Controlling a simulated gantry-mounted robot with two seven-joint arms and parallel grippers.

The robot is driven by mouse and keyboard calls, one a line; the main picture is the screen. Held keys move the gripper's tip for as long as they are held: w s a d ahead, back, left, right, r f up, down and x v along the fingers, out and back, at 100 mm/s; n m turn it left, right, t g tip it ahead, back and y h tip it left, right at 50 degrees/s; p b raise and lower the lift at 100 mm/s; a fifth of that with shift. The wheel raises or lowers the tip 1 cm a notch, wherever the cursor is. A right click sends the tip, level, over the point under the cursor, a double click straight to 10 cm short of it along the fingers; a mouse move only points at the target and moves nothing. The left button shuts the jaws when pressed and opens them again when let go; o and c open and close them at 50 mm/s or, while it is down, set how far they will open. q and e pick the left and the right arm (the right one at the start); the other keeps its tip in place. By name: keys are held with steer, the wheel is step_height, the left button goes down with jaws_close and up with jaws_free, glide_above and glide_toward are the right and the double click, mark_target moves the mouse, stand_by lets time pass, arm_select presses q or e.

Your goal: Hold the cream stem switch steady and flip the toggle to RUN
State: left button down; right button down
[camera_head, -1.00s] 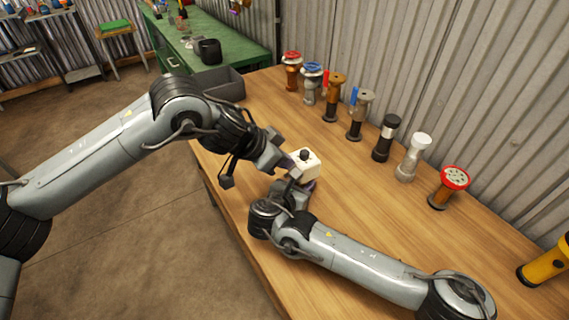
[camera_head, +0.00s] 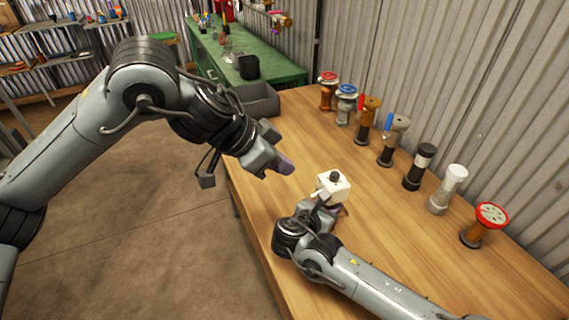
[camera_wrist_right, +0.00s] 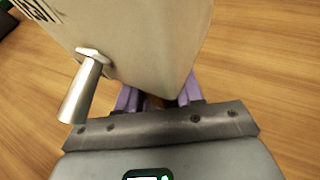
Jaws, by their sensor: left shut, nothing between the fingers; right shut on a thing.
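The cream stem switch (camera_head: 334,184) is a cream box with a black knob on top, near the front edge of the wooden table. In the right wrist view its cream body (camera_wrist_right: 140,40) fills the top, and a metal toggle lever (camera_wrist_right: 84,88) sticks out from the face on the left. My right gripper (camera_head: 330,206) is shut on the switch from the near side; its purple fingers (camera_wrist_right: 158,98) are partly hidden behind the body. My left gripper (camera_head: 287,166) is shut and empty, in the air to the left of the switch and apart from it. The RUN marking is not readable.
A row of valves and fittings, including a white-topped one (camera_head: 449,188) and a red-rimmed one (camera_head: 486,224), stands along the back of the table (camera_head: 400,230). A grey bin (camera_head: 258,102) is at the far left end. The table between switch and row is clear.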

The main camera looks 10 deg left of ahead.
steer(key=c, duration=0.6)
jaws_free()
steer(key=shift+c, duration=0.2)
steer(key=shift+s, duration=0.1)
